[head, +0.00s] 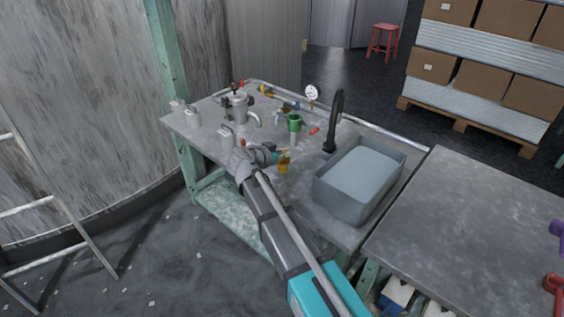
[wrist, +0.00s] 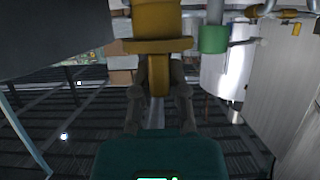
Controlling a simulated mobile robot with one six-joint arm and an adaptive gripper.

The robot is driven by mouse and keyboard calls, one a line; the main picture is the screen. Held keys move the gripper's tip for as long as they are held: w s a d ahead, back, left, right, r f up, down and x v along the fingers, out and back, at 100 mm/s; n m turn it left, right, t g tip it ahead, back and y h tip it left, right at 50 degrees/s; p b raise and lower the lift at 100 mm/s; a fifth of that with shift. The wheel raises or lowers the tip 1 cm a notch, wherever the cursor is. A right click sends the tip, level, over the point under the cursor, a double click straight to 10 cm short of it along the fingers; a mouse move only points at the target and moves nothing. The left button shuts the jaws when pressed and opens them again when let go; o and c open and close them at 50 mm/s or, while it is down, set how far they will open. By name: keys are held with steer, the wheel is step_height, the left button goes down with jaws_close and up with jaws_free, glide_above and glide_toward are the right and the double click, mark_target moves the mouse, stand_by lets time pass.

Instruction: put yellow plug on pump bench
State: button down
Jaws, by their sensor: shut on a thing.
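The yellow plug (wrist: 155,46), with a wide flange, is between the two fingers of my gripper (wrist: 160,75) in the wrist view. In the head view the plug (head: 283,162) shows as a small yellow piece at the end of my gripper (head: 274,155). My gripper is shut on it. Both are over the near part of the grey metal pump bench (head: 330,222), left of the basin. I cannot tell whether the plug touches the bench top.
A grey basin (head: 361,180) and a black tap (head: 334,122) stand on the right. A green-topped fitting (head: 294,124), a gauge (head: 312,93) and a metal pot (head: 240,107) stand farther back. A second table (head: 475,215) adjoins at right, mostly clear.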

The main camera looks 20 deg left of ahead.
mark_target(282, 161)
steer(key=shift+f, duration=0.1)
steer(key=shift+w+a+f+b, duration=0.1)
steer(key=shift+w+f+b, duration=0.35)
steer(key=shift+f+b, duration=1.5)
steer(key=shift+b, duration=0.1)
steer(key=shift+f, duration=0.15)
steer(key=c, duration=0.7)
jaws_free()
steer(key=shift+o, duration=0.2)
steer(key=shift+r, duration=0.2)
steer(key=shift+s+r, duration=0.15)
steer(key=shift+s, duration=0.15)
steer(key=p+v, duration=0.4)
steer(key=v, duration=0.7)
steer(key=shift+s+a+p, duration=0.15)
steer(key=shift+a+p, duration=0.05)
steer(key=shift+p, duration=0.15)
